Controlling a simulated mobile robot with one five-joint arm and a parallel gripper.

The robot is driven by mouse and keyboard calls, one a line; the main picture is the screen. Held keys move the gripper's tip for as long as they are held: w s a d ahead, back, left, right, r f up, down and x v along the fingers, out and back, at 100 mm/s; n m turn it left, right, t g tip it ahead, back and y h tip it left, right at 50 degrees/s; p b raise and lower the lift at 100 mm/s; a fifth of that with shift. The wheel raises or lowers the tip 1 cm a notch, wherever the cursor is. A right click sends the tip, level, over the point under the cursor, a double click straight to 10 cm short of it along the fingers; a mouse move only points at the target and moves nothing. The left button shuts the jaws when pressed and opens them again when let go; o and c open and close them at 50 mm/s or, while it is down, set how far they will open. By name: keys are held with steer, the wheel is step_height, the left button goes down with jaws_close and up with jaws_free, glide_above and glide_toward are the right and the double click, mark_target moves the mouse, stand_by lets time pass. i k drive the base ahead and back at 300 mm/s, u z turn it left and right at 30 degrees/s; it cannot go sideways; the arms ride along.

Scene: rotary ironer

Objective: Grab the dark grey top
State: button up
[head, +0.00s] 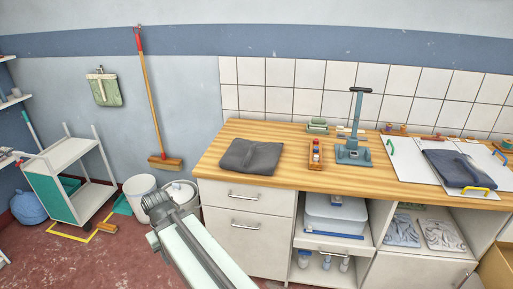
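The dark grey top (251,157) lies folded flat on the left end of the wooden worktop (285,178), near its front edge. My arm reaches up from the bottom of the head view, with its grey end (158,207) in front of the buckets, left of and below the top. This end is apart from the top. Its fingers cannot be made out, so I cannot tell whether my gripper is open or shut. A second folded garment, dark navy (457,168), lies on a white board (405,165) at the right.
A small wooden tray with bottles (316,156) stands right of the top, then a blue-grey press stand (354,140). White drawers (243,197) are under the worktop. Buckets (141,190), a broom (150,95) and a white trolley (68,175) are at the left.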

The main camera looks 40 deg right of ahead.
mark_target(244, 156)
steer(key=z, duration=0.2)
steer(key=i, duration=1.4)
steer(key=u, duration=0.25)
